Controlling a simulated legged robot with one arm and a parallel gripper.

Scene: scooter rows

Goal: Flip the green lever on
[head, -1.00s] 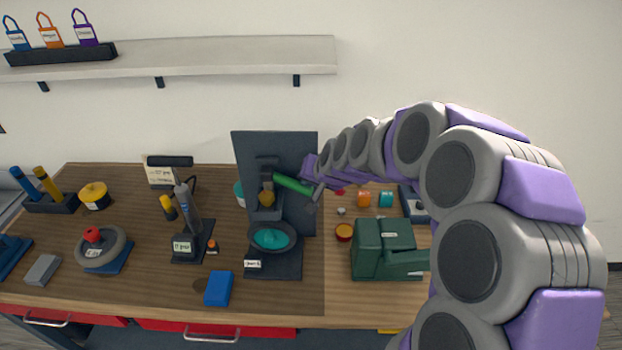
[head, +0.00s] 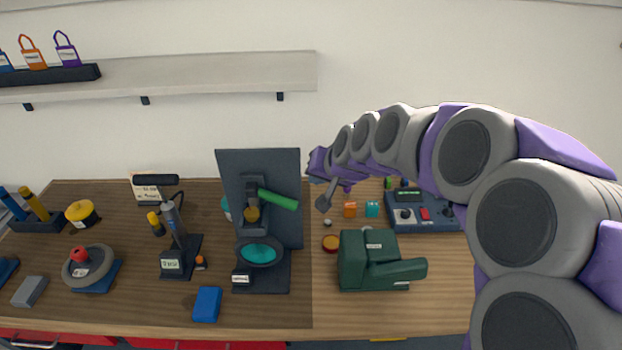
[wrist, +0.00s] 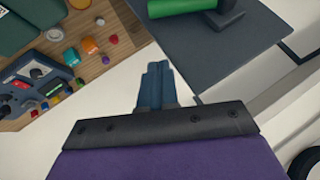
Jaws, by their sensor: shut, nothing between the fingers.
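The green lever (head: 278,200) sticks out to the right from a dark bracket on an upright dark panel (head: 290,165). It tilts slightly down to the right, above a teal-filled bowl (head: 260,251). My gripper (head: 324,202) is to the right of the lever's tip, apart from it, with empty fingers. In the wrist view the closed fingers (wrist: 157,85) point toward the panel's edge, and part of the green lever (wrist: 185,5) shows at the top. The rest of the lever is cut off there.
A dark green machine (head: 368,260) stands right of the panel. A blue control box (head: 425,212) and several small coloured parts lie behind it. A blue block (head: 207,304) lies in front. A shelf (head: 210,72) runs along the wall above.

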